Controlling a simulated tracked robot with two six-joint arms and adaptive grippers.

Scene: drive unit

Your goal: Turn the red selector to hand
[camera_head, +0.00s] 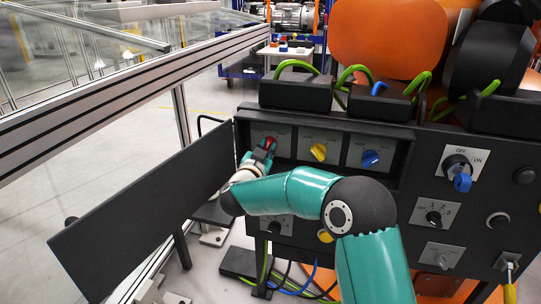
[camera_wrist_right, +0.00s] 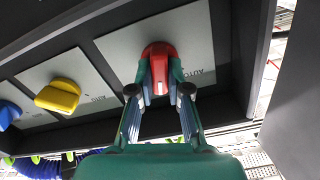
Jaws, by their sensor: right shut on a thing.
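The red selector (camera_head: 268,144) sits on a light plate at the left end of a recessed row on the black panel (camera_head: 408,195). It also shows in the right wrist view (camera_wrist_right: 158,62), on its plate with partly readable lettering beside it. My right gripper (camera_head: 262,154) reaches it from the front. In the wrist view its two fingers (camera_wrist_right: 160,88) are closed on either side of the red knob. The fingers hide part of the knob's sides, and its exact setting cannot be read. My left gripper is not in view.
A yellow selector (camera_head: 318,152) and a blue selector (camera_head: 370,158) sit just right of the red one. A black open door (camera_head: 145,220) stands to the left. Green cables rise above the panel.

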